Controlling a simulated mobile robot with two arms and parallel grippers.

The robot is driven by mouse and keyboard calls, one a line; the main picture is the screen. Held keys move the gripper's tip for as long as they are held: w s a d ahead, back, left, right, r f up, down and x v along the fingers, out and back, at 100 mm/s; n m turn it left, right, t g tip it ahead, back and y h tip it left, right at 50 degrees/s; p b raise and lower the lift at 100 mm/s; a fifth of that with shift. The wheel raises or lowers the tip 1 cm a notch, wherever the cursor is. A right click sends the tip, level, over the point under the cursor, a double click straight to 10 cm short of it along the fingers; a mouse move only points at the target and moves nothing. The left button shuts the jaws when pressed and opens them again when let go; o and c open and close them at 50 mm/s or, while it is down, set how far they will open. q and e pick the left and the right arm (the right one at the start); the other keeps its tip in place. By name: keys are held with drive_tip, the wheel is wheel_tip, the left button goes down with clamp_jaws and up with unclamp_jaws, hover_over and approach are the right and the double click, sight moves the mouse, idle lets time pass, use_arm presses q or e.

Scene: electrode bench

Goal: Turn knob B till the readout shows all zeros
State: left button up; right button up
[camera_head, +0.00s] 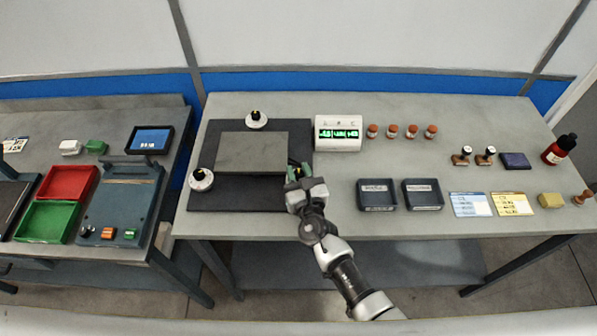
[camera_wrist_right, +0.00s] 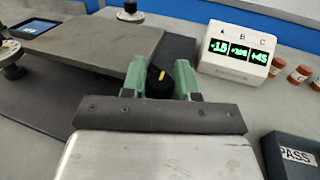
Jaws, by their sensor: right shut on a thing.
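My right gripper (camera_head: 299,174) is at the right edge of the grey plate (camera_head: 250,155). In the right wrist view its green fingers (camera_wrist_right: 160,80) are shut on a black knob (camera_wrist_right: 154,88) with a yellow mark. Two other knobs show: one behind the plate (camera_head: 256,121) and one at its left (camera_head: 201,181). I cannot read a letter on any knob. The white readout box (camera_head: 338,145) has windows A, B and C in the right wrist view (camera_wrist_right: 237,52). Its green digits are not zeros; C looks like +45, the others are less clear. My left gripper is not in view.
Several small brown-capped jars (camera_head: 392,131) stand right of the readout. Two dark trays (camera_head: 377,207) lie at the front, one marked PASS in the wrist view (camera_wrist_right: 292,157). Stamps, cards and a red bottle (camera_head: 560,150) are farther right. A second bench stands left.

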drive_tip(key=shift+f+n+g+y+b, duration=0.2)
drive_tip(key=shift+n+g+y+b, duration=0.1)
drive_tip(key=shift+n+y+b, duration=0.45)
drive_tip(key=n+g+y+b, duration=0.1)
drive_tip(key=y+b, duration=0.1)
drive_tip(key=b, duration=0.1)
drive_tip(key=n+g+y+b, duration=0.1)
drive_tip(key=n+y+b, duration=0.1)
drive_tip(key=y+b, duration=0.1)
drive_tip(key=shift+n+g, duration=0.25)
drive_tip(key=shift+g, duration=0.15)
drive_tip(key=shift+r+n+g+y+b, duration=0.15)
drive_tip(key=shift+n+g+y+b, duration=0.4)
drive_tip(key=shift+y+b, duration=0.3)
drive_tip(key=o, duration=0.9)
drive_tip(key=b+v, duration=0.1)
drive_tip(key=v, duration=0.9)
drive_tip(key=shift+d, duration=0.1)
drive_tip(key=shift+s+d+r, duration=0.15)
drive_tip(key=shift+s+d, duration=0.1)
drive_tip(key=shift+s, duration=0.05)
